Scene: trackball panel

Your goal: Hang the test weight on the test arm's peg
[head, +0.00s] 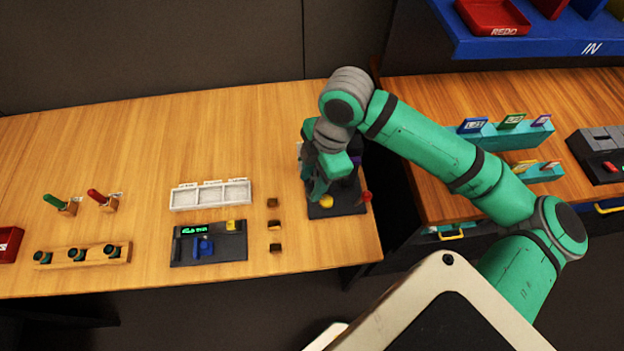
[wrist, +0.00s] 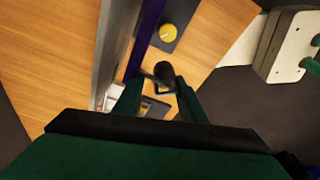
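The test stand has a dark base (head: 345,208) with a round yellow part (head: 327,201) on it, at the right end of the table. In the wrist view a purple bar (wrist: 147,35), probably the test arm, runs beside a grey upright (wrist: 113,45). A small black piece with a round end (wrist: 163,70), possibly the test weight, shows between and just beyond my fingertips. My gripper (wrist: 160,84) is over the stand, its fingers apart, with a gap visible beside the black piece. In the head view my gripper (head: 318,188) hides much of the stand. The peg cannot be made out.
A red-topped piece (head: 366,196) stands at the base's right edge. Small blocks (head: 274,225), a white tray (head: 210,195) and a dark panel (head: 208,243) lie to the left. A gap separates this table from the right one, which holds teal racks (head: 505,134).

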